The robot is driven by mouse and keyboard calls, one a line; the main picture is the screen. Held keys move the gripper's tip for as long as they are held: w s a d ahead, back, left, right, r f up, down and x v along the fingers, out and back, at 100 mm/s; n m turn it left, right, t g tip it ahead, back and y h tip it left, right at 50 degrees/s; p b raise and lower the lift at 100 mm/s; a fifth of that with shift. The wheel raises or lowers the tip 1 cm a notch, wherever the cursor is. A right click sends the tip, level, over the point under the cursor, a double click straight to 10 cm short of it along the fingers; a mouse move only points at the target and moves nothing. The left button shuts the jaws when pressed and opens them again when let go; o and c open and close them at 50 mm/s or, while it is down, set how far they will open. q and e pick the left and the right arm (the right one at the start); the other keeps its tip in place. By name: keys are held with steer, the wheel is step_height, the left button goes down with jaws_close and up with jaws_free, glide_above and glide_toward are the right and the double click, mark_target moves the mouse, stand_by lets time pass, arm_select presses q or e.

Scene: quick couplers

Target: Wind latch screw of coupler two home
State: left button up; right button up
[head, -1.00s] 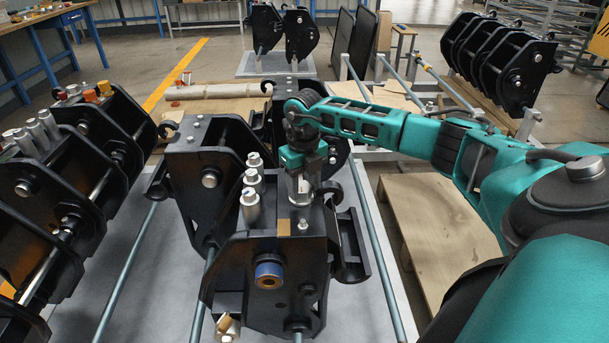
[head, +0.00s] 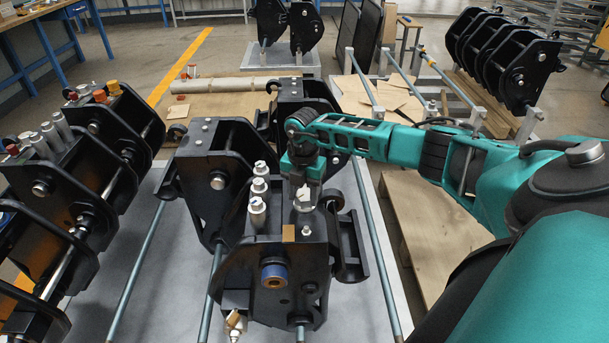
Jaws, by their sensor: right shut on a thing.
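A black quick coupler (head: 265,260) stands in the middle of the grey platform, with a blue-ringed brown-centred port (head: 274,275) on its front plate. My right gripper (head: 303,198) points down at the top of this coupler, right of a row of silver fittings. It is shut on a small silvery part, which I take to be the latch screw (head: 304,207). The jaws hide most of it, so I cannot tell how deep it sits. A small brass-coloured block (head: 289,233) sits just in front. No number marks the coupler. My left gripper is not in view.
A row of black couplers (head: 75,190) with silver and orange fittings stands at left. Another black coupler (head: 215,180) stands close behind the middle one. Teal rods (head: 140,255) run along the platform. A wooden pallet (head: 435,225) lies on the floor at right.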

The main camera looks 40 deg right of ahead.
mark_target(301, 195)
steer(key=m+p, duration=0.1)
steer(key=m, duration=0.1)
steer(key=m+p, duration=0.1)
steer(key=shift+w+r+m, duration=0.15)
steer(key=shift+w+m, duration=0.05)
steer(key=shift+m, duration=0.2)
steer(key=shift+w+m+p, duration=0.2)
steer(key=shift+m+p, duration=0.3)
steer(key=shift+m, duration=1.3)
steer(key=o, duration=1)
steer(key=shift+o, duration=0.2)
step_height(301, 195, up, 13)
steer(key=shift+f, duration=0.2)
